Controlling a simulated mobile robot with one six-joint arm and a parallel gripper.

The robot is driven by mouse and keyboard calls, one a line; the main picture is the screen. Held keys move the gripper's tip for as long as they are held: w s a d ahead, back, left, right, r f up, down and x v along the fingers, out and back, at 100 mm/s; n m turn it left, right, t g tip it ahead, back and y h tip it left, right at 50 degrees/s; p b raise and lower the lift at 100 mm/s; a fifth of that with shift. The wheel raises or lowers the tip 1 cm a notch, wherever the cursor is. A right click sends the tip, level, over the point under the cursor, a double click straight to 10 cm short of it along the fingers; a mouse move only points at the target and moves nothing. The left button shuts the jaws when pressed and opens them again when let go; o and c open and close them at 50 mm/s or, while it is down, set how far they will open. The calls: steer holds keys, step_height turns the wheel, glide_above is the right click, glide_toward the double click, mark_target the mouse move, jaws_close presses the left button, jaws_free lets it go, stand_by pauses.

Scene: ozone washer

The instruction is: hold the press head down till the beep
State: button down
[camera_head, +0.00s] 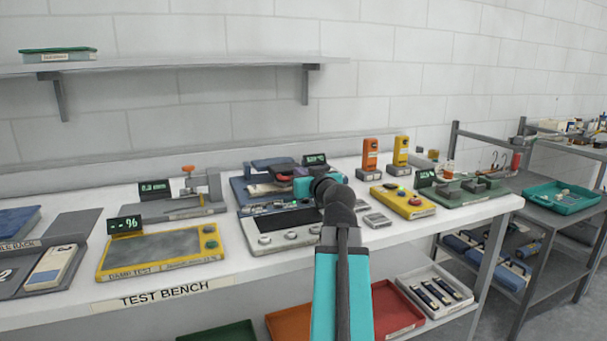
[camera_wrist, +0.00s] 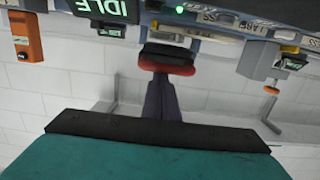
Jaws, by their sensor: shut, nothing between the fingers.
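The press stands mid-bench on a blue base (camera_head: 238,190). A dark press head with a red part (camera_head: 284,178) shows just left of my gripper, partly hidden by it. My teal gripper (camera_head: 302,187) is shut and empty, near the head.
A yellow damp tester (camera_head: 160,254) and a grey orange-knobbed device (camera_head: 188,195) are to the left. A yellow box with buttons (camera_head: 403,201) and orange (camera_head: 370,157) and yellow (camera_head: 400,153) upright devices are to the right. A shelf (camera_head: 190,65) is on the wall above.

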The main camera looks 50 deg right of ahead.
steer(key=shift+f+b, duration=0.55)
steer(key=shift+f, duration=0.15)
steer(key=shift+r, duration=0.15)
stand_by(1.6)
steer(key=r+b+v, duration=0.1)
steer(key=b+v, duration=0.5)
steer(key=v, duration=0.3)
steer(key=shift+r, duration=0.4)
stand_by(1.1)
stand_by(0.6)
